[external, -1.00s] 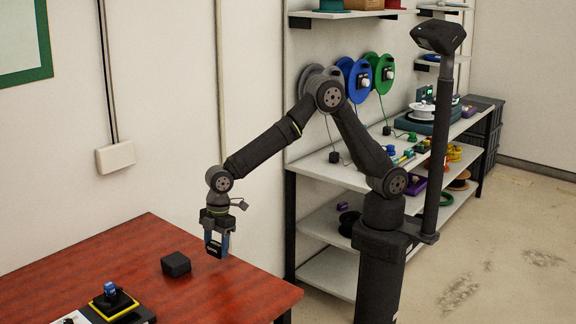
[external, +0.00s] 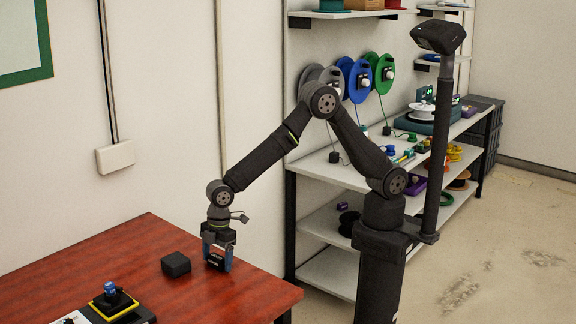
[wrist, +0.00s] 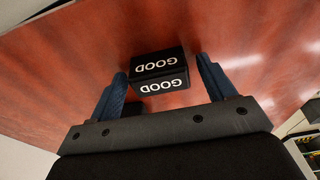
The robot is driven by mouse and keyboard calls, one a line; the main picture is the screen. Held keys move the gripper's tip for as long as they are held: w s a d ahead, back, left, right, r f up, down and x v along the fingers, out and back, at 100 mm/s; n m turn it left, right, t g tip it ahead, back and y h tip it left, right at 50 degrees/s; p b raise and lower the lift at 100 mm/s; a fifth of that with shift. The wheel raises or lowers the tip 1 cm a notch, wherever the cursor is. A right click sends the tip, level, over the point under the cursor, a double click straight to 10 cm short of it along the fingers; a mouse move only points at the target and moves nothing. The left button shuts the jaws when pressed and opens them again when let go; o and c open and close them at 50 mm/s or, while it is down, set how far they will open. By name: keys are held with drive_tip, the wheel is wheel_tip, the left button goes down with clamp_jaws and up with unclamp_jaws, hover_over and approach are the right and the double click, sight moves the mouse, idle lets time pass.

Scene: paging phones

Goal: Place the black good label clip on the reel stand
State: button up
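The black label clip (wrist: 160,72) has white GOOD lettering on two faces, upside down in the wrist view. It is at the table's right end in the external view (external: 214,258). My gripper (external: 217,267) points down with its blue fingers on either side of the clip. In the wrist view my gripper (wrist: 161,66) is open, and a narrow strip of red table shows between the clip and the right finger.
A black block (external: 176,264) lies on the red table (external: 110,262), just left of my gripper. A black and yellow device with a blue top (external: 113,301) stands at the front left. The white bench (external: 320,163) holds several small parts.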

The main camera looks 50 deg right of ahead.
wheel_tip(320, 180, up, 16)
drive_tip(key=d, duration=0.2)
drive_tip(key=shift+d+r, duration=0.2)
drive_tip(key=shift+o, duration=0.4)
drive_tip(key=shift+d+r, duration=0.1)
drive_tip(key=shift+r, duration=0.35)
drive_tip(key=shift+s, duration=0.15)
hover_over(217, 257)
drive_tip(key=f, duration=0.7)
drive_tip(key=d+f, duration=0.1)
drive_tip(key=f, duration=0.3)
drive_tip(key=shift+f, duration=0.2)
drive_tip(key=shift+a+f, duration=0.25)
drive_tip(key=shift+f, duration=1.25)
drive_tip(key=shift+a+f, duration=0.2)
drive_tip(key=shift+f, duration=1.25)
drive_tip(key=c, duration=1.1)
